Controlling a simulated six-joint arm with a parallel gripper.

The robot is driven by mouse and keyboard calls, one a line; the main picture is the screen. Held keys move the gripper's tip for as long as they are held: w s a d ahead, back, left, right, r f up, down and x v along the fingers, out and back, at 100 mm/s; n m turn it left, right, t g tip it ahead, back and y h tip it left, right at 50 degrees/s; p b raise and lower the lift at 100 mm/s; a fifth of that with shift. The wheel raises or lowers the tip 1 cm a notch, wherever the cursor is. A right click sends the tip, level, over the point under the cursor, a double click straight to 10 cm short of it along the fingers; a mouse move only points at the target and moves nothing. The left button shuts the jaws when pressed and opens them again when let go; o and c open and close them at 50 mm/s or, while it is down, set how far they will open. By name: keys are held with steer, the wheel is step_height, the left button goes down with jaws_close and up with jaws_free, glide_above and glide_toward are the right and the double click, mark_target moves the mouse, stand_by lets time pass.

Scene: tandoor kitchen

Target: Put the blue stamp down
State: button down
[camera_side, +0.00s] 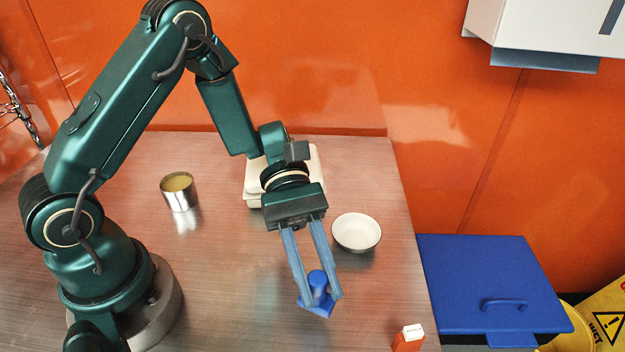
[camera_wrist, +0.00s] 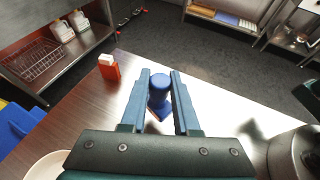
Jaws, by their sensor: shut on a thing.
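The blue stamp (camera_side: 318,284) has a round knobbed handle on a flat, roughly square base. My gripper (camera_side: 318,294) is shut on its handle, with one long blue-grey finger on each side. In the wrist view the stamp (camera_wrist: 159,92) sits between the fingertips of my gripper (camera_wrist: 158,98), and its base is partly hidden. The stamp is at or just above the metal table (camera_side: 230,300); I cannot tell whether its base touches the surface.
A white bowl (camera_side: 357,233) stands right of my gripper. An open tin (camera_side: 179,191) and a pale device (camera_side: 254,181) stand further back. A red-orange box with white top (camera_side: 408,338) is near the table's right edge. A blue lidded bin (camera_side: 490,285) stands beyond that edge.

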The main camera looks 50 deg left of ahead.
mark_target(317, 294)
steer(key=shift+f, duration=1.65)
steer(key=shift+f, duration=0.15)
steer(key=c, duration=0.6)
jaws_free()
steer(key=shift+c, duration=0.2)
steer(key=shift+r, duration=0.2)
steer(key=v, duration=1.2)
steer(key=s+a+r+m+t+y, duration=0.4)
steer(key=s+r+m+t+y, duration=0.3)
steer(key=m+t+y, duration=0.3)
steer(key=s+m+y, duration=0.1)
steer(key=m+y, duration=0.1)
steer(key=m, duration=0.1)
steer(key=shift+s+r+t, duration=0.2)
steer(key=shift+r+t, duration=0.1)
steer(key=shift+r, duration=0.1)
